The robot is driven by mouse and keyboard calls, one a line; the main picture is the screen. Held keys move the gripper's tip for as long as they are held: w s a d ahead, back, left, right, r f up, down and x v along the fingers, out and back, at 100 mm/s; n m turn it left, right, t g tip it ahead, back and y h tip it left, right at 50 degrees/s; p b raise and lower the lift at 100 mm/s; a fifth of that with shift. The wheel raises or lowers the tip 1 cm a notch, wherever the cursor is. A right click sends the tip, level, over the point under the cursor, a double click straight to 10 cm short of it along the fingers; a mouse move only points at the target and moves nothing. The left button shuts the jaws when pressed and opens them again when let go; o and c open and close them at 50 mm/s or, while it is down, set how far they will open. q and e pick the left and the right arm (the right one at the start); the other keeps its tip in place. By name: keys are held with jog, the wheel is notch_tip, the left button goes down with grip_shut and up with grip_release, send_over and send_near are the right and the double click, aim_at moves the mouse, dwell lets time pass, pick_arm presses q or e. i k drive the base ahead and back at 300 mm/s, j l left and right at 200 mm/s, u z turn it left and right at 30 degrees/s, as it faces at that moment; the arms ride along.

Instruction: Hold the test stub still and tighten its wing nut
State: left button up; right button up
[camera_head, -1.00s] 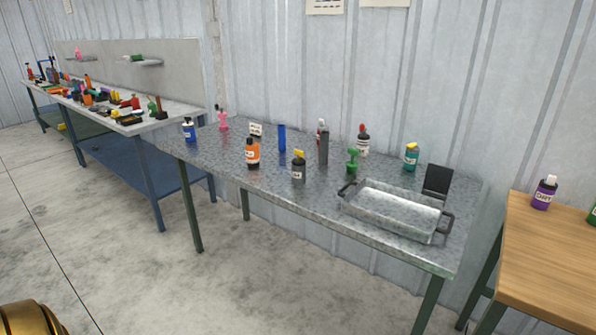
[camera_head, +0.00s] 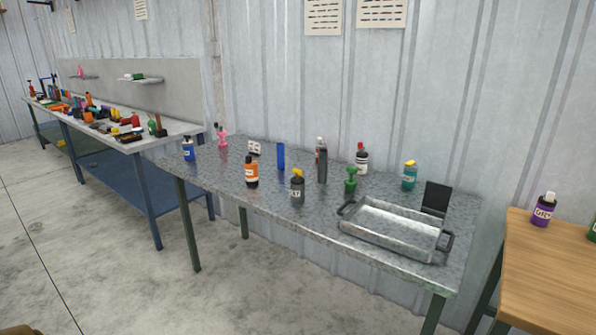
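I cannot make out a test stub or a wing nut in this view. The grey metal table (camera_head: 300,222) stands in the middle and carries several bottles and a metal tray (camera_head: 392,222) with dark handles. A tall dark grey item (camera_head: 322,164) and a blue upright item (camera_head: 281,156) stand near its middle, and I cannot tell what they are. Neither of my grippers shows. A small golden-brown patch at the bottom left edge may be part of my own body.
An orange bottle (camera_head: 251,171), a grey bottle (camera_head: 297,187) and a green spray bottle (camera_head: 351,179) stand on the metal table. A cluttered blue workbench (camera_head: 147,188) stands at the left. A wooden table (camera_head: 548,262) with a purple bottle (camera_head: 543,210) is at the right. Concrete floor in front is clear.

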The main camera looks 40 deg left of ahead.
aim_at(298, 173)
jog(key=i+j+z, duration=0.1)
jog(key=j, duration=0.6)
jog(key=i+j+z, duration=0.1)
jog(key=j, duration=0.65)
jog(key=j+z, duration=0.1)
jog(key=j, duration=0.6)
jog(key=i, duration=0.05)
